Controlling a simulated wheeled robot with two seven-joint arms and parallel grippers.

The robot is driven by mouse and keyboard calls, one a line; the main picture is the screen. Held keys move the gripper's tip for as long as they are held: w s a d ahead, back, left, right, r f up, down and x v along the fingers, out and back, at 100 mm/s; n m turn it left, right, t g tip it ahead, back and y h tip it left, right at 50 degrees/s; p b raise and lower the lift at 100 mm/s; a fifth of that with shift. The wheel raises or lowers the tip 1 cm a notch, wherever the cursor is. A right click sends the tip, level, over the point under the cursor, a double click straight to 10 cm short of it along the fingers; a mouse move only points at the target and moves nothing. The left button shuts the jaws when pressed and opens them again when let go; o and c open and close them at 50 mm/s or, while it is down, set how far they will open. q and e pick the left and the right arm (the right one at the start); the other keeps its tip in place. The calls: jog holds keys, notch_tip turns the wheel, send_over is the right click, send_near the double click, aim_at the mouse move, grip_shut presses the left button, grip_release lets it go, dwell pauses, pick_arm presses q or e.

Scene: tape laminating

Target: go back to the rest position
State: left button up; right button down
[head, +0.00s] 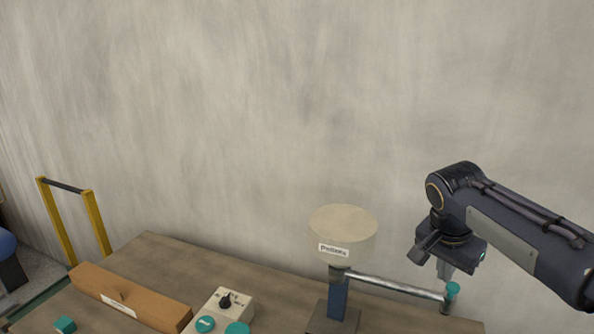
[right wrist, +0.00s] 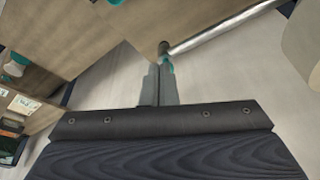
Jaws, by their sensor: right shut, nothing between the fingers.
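My right gripper (head: 445,272) reaches in from the right above the table's right end. Its fingers are shut and empty, pointing down close to the teal knob (head: 453,289) at the end of a metal crank rod (head: 395,286). In the right wrist view the shut fingers (right wrist: 158,85) partly cover the knob, and the rod (right wrist: 215,32) runs off to the upper right. I cannot tell whether the fingers touch the knob. My left gripper is not in view.
The rod joins a stand with a pale round top and a label (head: 343,232). A brown wooden block (head: 130,297), a control box with a dial (head: 222,303) and a small teal cube (head: 65,325) are on the wooden table (head: 160,250). A yellow frame (head: 94,222) stands left; a wall is behind.

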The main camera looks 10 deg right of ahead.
jog(key=s+a+f+n+t+y, duration=0.1)
jog(key=s+a+f+n+y, duration=0.1)
jog(key=s, duration=0.4)
jog(key=s+a+f+n+t+y, duration=0.1)
jog(key=s+a+f+n+y, duration=0.1)
jog(key=s+a+f+n, duration=0.2)
jog(key=s+a+f+n+t+y, duration=0.1)
jog(key=s+a+f+n+y, duration=0.1)
jog(key=s+a, duration=0.6)
jog(key=shift+s+f+n+t+y, duration=0.4)
jog(key=shift+s+f+n, duration=0.55)
jog(key=shift+n, duration=0.25)
